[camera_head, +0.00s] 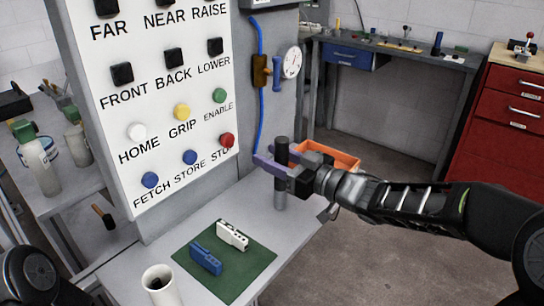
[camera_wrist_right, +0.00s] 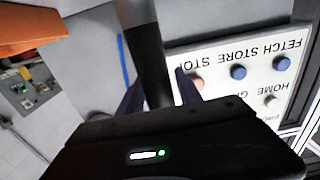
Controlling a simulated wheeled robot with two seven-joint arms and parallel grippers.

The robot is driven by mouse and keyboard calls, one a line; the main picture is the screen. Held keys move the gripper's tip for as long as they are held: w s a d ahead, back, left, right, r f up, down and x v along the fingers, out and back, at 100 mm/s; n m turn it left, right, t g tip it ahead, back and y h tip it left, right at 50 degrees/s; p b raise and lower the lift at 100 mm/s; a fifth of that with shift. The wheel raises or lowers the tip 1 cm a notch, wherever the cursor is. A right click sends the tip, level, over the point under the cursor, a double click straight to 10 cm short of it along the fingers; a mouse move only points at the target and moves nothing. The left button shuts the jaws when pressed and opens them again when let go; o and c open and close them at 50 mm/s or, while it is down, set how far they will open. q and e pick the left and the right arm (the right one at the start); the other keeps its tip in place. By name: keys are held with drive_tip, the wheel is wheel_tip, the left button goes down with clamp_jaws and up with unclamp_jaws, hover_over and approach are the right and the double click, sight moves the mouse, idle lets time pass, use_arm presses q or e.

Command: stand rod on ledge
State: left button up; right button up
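The rod (camera_head: 281,150) is upright, dark at the top and metallic grey below. Its foot appears to meet the grey ledge (camera_head: 160,250) near the right side; exact contact is hard to see. My right gripper (camera_head: 275,168) is around the middle of the rod, with purple fingers on either side. In the right wrist view the rod (camera_wrist_right: 150,60) passes between the fingers (camera_wrist_right: 158,88). A thin strip shows between the rod and one finger, so whether they grip it is unclear. My left gripper cannot be made out in the head view.
A button panel (camera_head: 185,65) rises behind the ledge. A green mat (camera_head: 225,285) with a blue block (camera_head: 205,258) and a white block (camera_head: 232,235) lies left of the rod. A white cup (camera_head: 160,285) stands in front.

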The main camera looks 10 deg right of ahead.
drive_tip(key=shift+o, duration=0.7)
drive_tip(key=p+v, duration=0.1)
drive_tip(key=v, duration=1.1)
drive_tip(key=shift+r, duration=0.15)
